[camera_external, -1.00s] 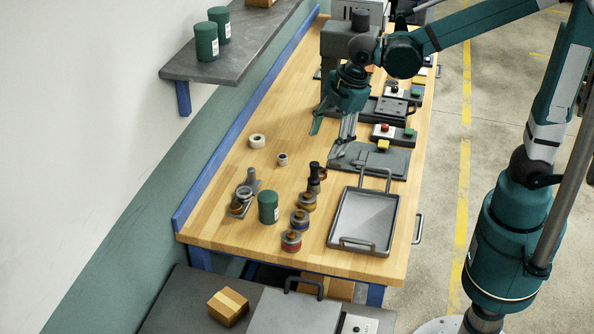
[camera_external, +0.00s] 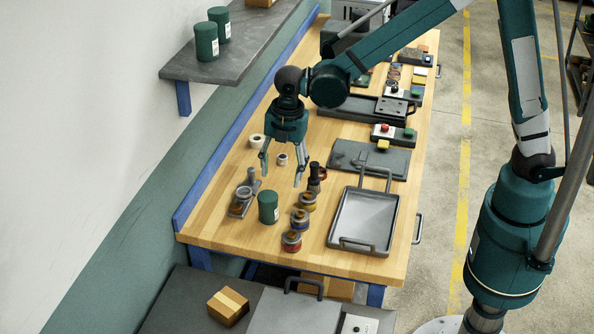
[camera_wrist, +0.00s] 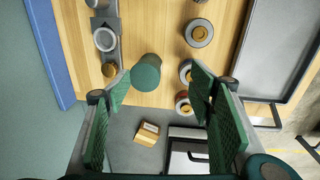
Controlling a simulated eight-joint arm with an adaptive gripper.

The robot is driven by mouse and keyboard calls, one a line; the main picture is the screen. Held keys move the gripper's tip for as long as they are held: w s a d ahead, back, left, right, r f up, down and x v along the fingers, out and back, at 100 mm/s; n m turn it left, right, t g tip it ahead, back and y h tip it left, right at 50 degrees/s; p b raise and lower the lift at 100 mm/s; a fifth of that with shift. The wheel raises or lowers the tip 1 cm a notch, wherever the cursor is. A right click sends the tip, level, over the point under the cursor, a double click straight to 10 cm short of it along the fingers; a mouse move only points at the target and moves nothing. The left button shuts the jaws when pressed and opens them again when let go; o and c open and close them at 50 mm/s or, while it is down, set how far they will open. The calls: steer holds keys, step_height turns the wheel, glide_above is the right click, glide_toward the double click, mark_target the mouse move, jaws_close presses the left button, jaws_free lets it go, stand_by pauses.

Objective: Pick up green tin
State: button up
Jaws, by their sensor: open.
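The green tin (camera_external: 268,207) stands upright on the wooden bench near its front end, with a pale label on its side. It also shows in the wrist view (camera_wrist: 146,74), above the middle between the fingers. My gripper (camera_external: 281,180) is open and empty, pointing down. It hangs above and behind the tin in the external view, apart from it. In the wrist view the green-padded fingers of my gripper (camera_wrist: 160,90) are spread wide, with nothing between the pads. Two more green tins (camera_external: 206,41) stand on the wall shelf.
Several small coloured pots (camera_external: 300,220) line up right of the tin. A grey holder with a ring (camera_external: 243,196) stands close on its left. A metal tray (camera_external: 365,222) lies further right.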

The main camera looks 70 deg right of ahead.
mark_target(268, 196)
steer(key=w+a+f+n, duration=0.1)
steer(key=f, duration=0.1)
steer(key=w+a+f+n, duration=0.1)
steer(key=f, duration=0.1)
steer(key=w+a+f+n+g, duration=0.1)
steer(key=f, duration=0.1)
steer(key=shift+w+f+p, duration=0.1)
steer(key=shift+w+p, duration=0.25)
steer(key=shift+p, duration=0.05)
steer(key=shift+f, duration=0.15)
steer(key=shift+f, duration=1.2)
steer(key=shift+f, duration=2.6)
steer(key=shift+c, duration=0.7)
steer(key=c, duration=0.9)
